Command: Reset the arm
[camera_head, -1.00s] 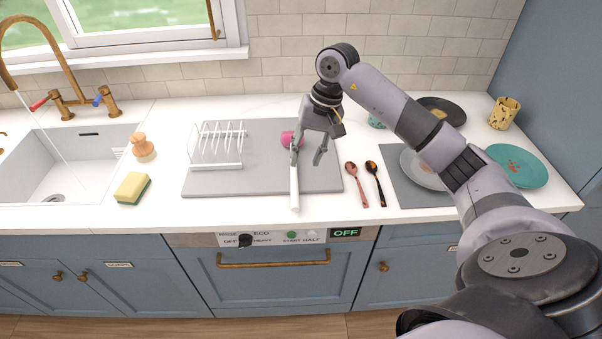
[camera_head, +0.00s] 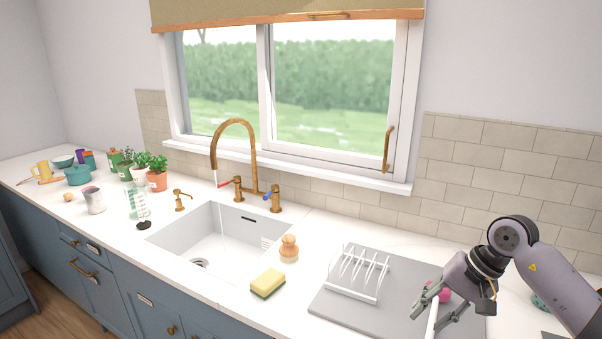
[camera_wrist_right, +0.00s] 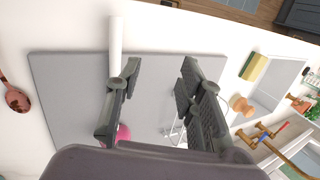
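My right gripper (camera_head: 438,312) hangs over the grey mat (camera_head: 350,318) at the lower right of the head view. In the right wrist view its two fingers (camera_wrist_right: 160,95) stand wide apart with nothing between them. A long white object (camera_wrist_right: 115,45), perhaps a handle, lies below and partly behind one finger; its end shows in the head view (camera_head: 431,323). A pink item (camera_head: 445,293) is behind the gripper, mostly hidden; it also shows in the wrist view (camera_wrist_right: 123,133). My left gripper is in neither view.
A white dish rack (camera_head: 358,275) stands on the mat. A sponge (camera_head: 268,283) and brush (camera_head: 289,248) lie by the sink (camera_head: 165,240), where the tap (camera_head: 253,150) runs. Pots and plants (camera_head: 156,178) fill the far left counter. A red spoon (camera_wrist_right: 16,98) lies beside the mat.

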